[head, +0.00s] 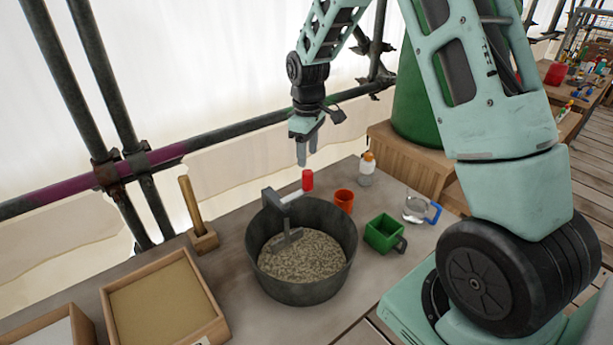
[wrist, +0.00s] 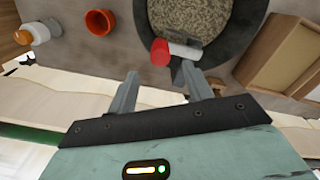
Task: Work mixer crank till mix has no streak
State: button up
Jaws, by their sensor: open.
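The mixer is a dark round tub (head: 347,270) on the table, holding a grey-beige speckled mix (head: 310,262). I cannot tell whether the mix has streaks. A grey crank (head: 285,198) crosses the tub's far rim, with a paddle (head: 285,240) down in the mix. Its red handle (head: 307,180) stands up at the crank's outer end. My gripper (head: 308,160) is open and empty just above the red handle in the head view. In the wrist view the red handle (wrist: 160,52) lies beyond the gap between my fingertips (wrist: 165,78), apart from them.
An orange cup (head: 344,200), a green box-shaped cup (head: 383,233), a clear jug with blue handle (head: 418,210) and an orange-capped bottle (head: 366,172) stand right of the tub. A wooden tray of sand (head: 215,325) and an upright wooden-handled tool (head: 190,205) are left.

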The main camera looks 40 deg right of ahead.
aim_at(308, 171)
notch_tip(308, 171, down, 9)
jog(key=shift+f+p, duration=0.1)
jog(key=shift+p, duration=0.75)
jog(key=shift+c, duration=0.3)
grip_shut()
